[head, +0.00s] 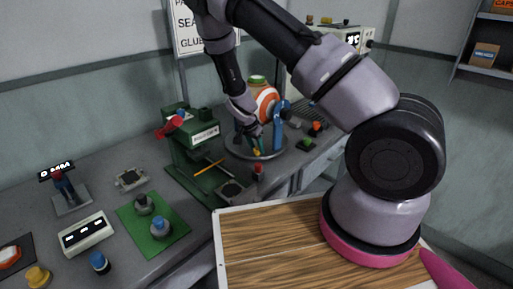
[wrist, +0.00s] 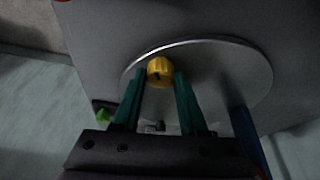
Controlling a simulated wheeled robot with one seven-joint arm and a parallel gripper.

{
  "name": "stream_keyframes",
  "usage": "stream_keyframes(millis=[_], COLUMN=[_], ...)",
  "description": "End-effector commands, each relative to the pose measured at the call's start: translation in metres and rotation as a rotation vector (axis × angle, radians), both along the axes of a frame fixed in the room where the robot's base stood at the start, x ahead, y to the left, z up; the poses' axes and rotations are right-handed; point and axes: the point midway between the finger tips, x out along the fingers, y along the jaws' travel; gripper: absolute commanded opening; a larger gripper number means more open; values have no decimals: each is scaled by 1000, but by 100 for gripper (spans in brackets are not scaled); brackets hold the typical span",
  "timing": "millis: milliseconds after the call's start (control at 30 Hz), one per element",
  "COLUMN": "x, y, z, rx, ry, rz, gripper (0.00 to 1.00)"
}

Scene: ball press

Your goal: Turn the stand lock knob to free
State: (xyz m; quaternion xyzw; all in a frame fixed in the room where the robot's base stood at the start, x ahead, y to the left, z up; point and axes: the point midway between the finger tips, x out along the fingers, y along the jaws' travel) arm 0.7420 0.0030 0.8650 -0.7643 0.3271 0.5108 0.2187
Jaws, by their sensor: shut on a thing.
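The yellow stand lock knob (wrist: 160,71) sits near the edge of a round grey plate (wrist: 240,85) in the wrist view. A dark mark shows on the knob, but I cannot tell which setting it points to. My gripper (wrist: 160,76) has its green fingers on either side of the knob and is shut on it. In the head view, my gripper (head: 257,149) is low at the stand's round base (head: 270,154). The stand has blue posts (head: 279,122) and holds an orange and white striped ball (head: 265,103), partly hidden by my arm.
A green press (head: 192,145) with a red-tipped lever (head: 170,127) stands just left of the stand. A small red-topped piece (head: 258,171) is in front. Several small blocks (head: 315,128) lie to the right. A wooden-topped surface (head: 265,240) is nearer.

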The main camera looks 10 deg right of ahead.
Motion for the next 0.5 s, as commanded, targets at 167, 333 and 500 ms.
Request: stream_keyframes(millis=[167,333,500], x=[0,-1,-1], y=[-1,-2,-3], z=[0,1,1], rx=[1,3,3], ry=[0,0,-2], rz=[89,226,388], gripper=[0,0,0])
